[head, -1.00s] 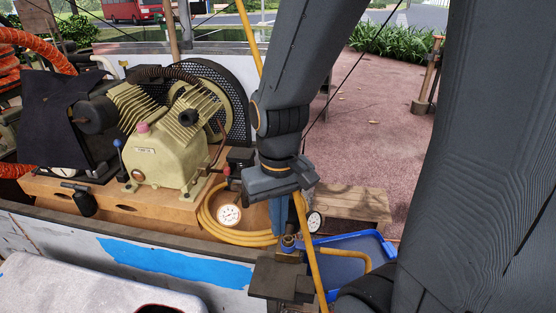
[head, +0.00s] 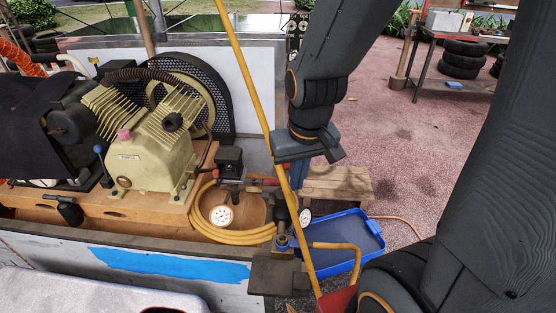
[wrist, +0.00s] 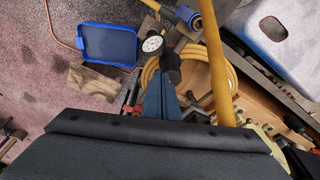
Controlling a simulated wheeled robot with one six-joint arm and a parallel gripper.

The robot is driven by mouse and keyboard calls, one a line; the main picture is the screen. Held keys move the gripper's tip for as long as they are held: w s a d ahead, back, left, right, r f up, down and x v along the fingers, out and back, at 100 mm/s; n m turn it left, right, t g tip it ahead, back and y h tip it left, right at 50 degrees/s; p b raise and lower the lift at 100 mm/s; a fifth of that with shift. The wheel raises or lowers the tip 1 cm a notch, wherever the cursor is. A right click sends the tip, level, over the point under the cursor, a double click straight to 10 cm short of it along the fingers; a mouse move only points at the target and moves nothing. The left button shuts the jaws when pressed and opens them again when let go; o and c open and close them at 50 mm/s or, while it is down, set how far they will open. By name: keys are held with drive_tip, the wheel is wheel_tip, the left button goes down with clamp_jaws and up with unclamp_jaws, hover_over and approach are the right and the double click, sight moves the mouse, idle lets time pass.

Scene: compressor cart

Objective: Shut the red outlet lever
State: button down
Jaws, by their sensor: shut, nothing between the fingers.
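The red lever (head: 268,181) shows as a short red bar on the pipework right of the black pressure switch, partly hidden by the yellow pole. In the wrist view a red piece (wrist: 133,108), which seems to be the same lever, lies just left of the fingers. My gripper (head: 295,185) hangs downward just right of the lever, its blue fingers partly behind the pole. In the wrist view the gripper (wrist: 161,80) is shut with its fingers together and empty. I cannot tell whether it touches the lever.
The slanted yellow pole (head: 262,110) crosses close to my gripper. A dial gauge (head: 305,217), a black valve body (head: 285,212) and a coiled yellow hose (head: 245,236) are below. A blue tray (head: 335,262) lies at right. The compressor (head: 155,160) stands left; open pavement lies right.

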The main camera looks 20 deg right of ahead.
drive_tip(key=m, duration=0.1)
approach(273, 181)
drive_tip(key=s+d+r, duration=0.3)
drive_tip(key=w+d+f+m+g+y, duration=0.1)
drive_tip(key=w+m+g, duration=0.3)
drive_tip(key=w, duration=1)
drive_tip(key=s+a+f+p, duration=0.2)
drive_tip(key=s+f+p, duration=0.3)
drive_tip(key=f, duration=0.4)
drive_tip(key=shift+s+a+f+g, duration=0.15)
drive_tip(key=shift+s+f+g, duration=0.15)
drive_tip(key=shift+s+g, duration=0.15)
